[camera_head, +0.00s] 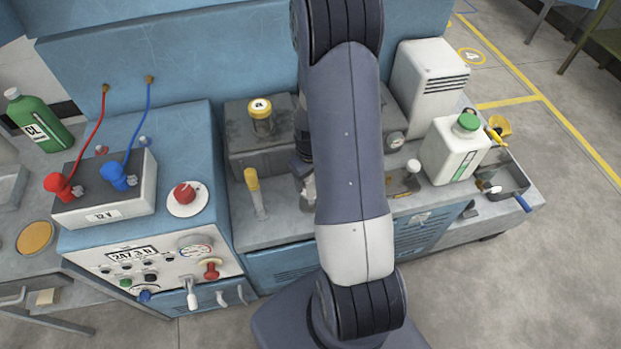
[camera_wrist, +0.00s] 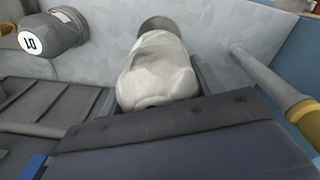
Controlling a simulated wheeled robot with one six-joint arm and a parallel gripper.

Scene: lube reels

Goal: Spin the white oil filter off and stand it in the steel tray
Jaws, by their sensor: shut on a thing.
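The white oil filter (camera_wrist: 158,68) fills the upper middle of the wrist view, with a dark round end behind it. My gripper (camera_wrist: 158,88) is shut on it, with dark jaws on either side. Whether the filter is still seated on its mount cannot be told. In the head view my arm hides most of the gripper and filter.
A yellow-topped handle (camera_head: 251,180) stands left of my arm; it also shows at right in the wrist view (camera_wrist: 303,110). A yellow-capped part (camera_head: 261,112) sits on the engine block. A white jug with green cap (camera_head: 455,150) stands before the tray. A 12 V battery (camera_head: 105,190) is at left.

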